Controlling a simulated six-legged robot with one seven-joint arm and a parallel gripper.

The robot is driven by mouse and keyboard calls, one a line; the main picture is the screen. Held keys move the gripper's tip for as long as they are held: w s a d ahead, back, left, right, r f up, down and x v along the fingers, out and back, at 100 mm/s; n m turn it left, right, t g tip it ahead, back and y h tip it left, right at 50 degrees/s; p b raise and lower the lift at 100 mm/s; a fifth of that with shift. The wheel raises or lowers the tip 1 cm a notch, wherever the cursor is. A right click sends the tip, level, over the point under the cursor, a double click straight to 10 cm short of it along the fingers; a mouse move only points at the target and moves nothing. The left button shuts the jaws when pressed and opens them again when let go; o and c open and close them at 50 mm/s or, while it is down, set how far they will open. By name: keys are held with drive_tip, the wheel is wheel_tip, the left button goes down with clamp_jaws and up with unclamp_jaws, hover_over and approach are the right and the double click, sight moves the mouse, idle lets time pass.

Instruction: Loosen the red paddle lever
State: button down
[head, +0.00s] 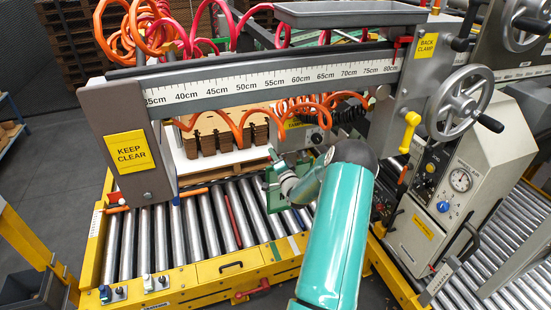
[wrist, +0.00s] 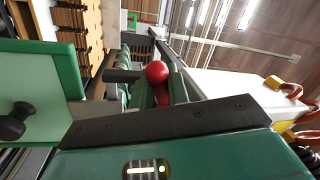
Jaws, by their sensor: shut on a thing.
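A red ball-ended lever (wrist: 157,72) stands between the fingers of my gripper (wrist: 164,90) in the wrist view, with part of its red shaft showing below the ball. I take it for the red paddle lever, though its paddle shape cannot be made out. My gripper is shut on it. In the head view, my gripper (head: 276,172) is beyond my teal arm, low over the rollers near the wooden stacks. The held lever is not clear there. A separate red T-shaped handle (head: 400,42) sits on the measuring beam near the 80cm mark.
The grey beam with its centimetre scale (head: 270,82) spans above my gripper. A handwheel (head: 460,95) and a gauge box (head: 460,180) stand at right. Orange coiled hoses (head: 235,125) hang behind. Rollers (head: 160,230) lie in a yellow frame, with a red bar (head: 232,220) on them.

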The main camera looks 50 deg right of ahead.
drive_tip(key=shift+a+r+m, duration=0.1)
drive_tip(key=shift+r+m, duration=0.2)
drive_tip(key=shift+m, duration=0.4)
drive_tip(key=c, duration=1.4)
unclamp_jaws()
